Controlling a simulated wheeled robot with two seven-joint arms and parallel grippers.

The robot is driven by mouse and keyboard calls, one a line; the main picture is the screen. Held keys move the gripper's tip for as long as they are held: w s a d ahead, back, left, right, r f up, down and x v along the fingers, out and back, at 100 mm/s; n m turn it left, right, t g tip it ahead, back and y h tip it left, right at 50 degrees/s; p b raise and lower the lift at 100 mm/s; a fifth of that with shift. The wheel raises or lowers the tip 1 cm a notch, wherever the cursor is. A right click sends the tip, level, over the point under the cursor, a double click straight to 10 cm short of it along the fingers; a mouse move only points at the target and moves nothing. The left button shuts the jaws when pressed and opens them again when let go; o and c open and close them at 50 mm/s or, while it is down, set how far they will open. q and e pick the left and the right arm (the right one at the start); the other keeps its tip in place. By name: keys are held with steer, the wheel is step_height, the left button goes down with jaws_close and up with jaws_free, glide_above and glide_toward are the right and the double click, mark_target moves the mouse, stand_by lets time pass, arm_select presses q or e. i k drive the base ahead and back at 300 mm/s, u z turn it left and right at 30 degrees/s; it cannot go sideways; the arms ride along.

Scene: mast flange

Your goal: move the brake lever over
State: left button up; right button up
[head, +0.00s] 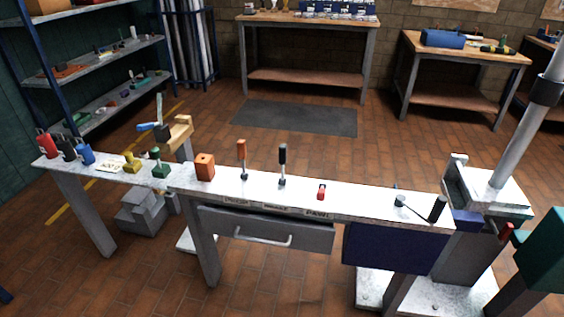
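Two upright levers stand on the long white bench top (360,205). One lever has an orange handle (242,146) and stands on the left. The other has a black handle (283,153) and stands to its right, on a small dark base. A short red lever or switch (321,191) sits further right. Small labels run along the bench's front edge below these controls. The right one seems to read "PAWL"; the others are too small to read surely, so I cannot tell which lever is the brake. Neither of my grippers is in view.
An orange block (205,166) stands left of the levers. A dark cylinder (438,208) and a small crank-like part (412,207) are at the bench's right end. A drawer (265,232) hangs below. A grey mast (525,125) rises at the right.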

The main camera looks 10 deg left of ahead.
mark_target(283, 147)
steer(key=k, duration=0.2)
steer(key=u, duration=1.3)
steer(key=i, duration=0.85)
steer(key=z, duration=0.25)
